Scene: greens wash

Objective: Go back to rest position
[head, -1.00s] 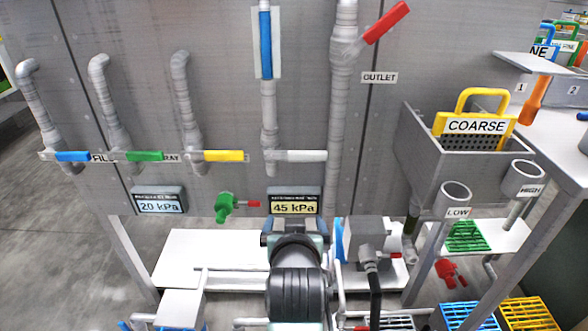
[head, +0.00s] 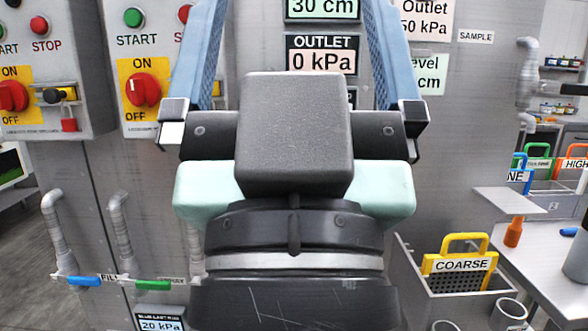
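My gripper (head: 292,20) is raised close in front of the head camera and points up. Its two blue fingers stand wide apart, with nothing between them except wall displays seen behind. The fingertips reach the top edge of the picture, so their ends may be cut off. My dark wrist and pale green hand parts fill the lower middle and hide much of the panel.
Control boxes with red rotary switches (head: 145,89) stand at left. An outlet display reading 0 kPa (head: 320,57) is behind my gripper. Pipes with blue (head: 84,281) and green (head: 153,285) handles are lower left. A grey bin (head: 415,272) with a yellow-handled COARSE screen (head: 460,262) is right.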

